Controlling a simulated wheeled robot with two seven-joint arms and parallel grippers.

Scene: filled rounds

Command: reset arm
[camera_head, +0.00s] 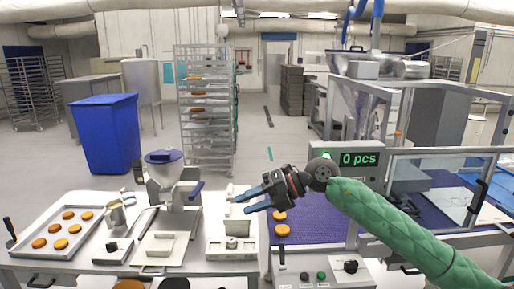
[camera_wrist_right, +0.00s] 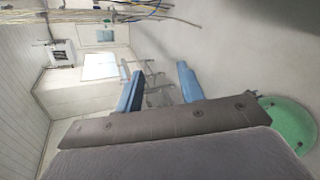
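My right gripper (camera_head: 250,201) has blue fingers and sits at the end of a green-sleeved arm that comes in from the right in the head view. It is raised above the front edge of the work area, and nothing is between its fingers. In the right wrist view the two blue fingers (camera_wrist_right: 159,88) stand well apart, with floor and a distant rack behind them. My left gripper shows in neither view.
A tray (camera_head: 88,216) with several orange-brown rounds lies on the left table, beside a filling machine (camera_head: 163,190). A purple conveyor belt (camera_head: 312,222) at right carries two rounds (camera_head: 281,230). A counter display (camera_head: 358,159) reads 0 pcs. A blue bin (camera_head: 106,135) stands behind.

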